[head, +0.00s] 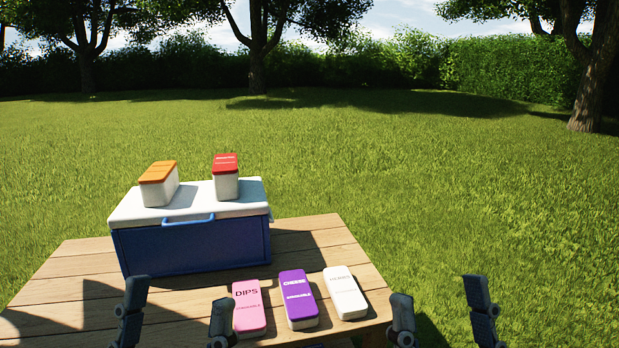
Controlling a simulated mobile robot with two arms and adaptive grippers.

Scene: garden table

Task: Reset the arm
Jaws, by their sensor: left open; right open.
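My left gripper (178,309) is at the bottom left of the head view, its two dark fingers spread apart with nothing between them. My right gripper (440,300) is at the bottom right, also spread open and empty, over the table's right edge and the grass. The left gripper's inner finger stands just in front of the pink-lidded DIPS box (249,308) and covers part of its left side in the picture. My wrists and arms are cut off by the bottom edge.
A blue cooler (192,246) with a closed white lid stands on the wooden table (305,240). An orange-lidded box (158,184) and a red-lidded box (226,177) stand on its lid. A purple CHEESE box (297,299) and a white-lidded box (345,293) lie right of DIPS.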

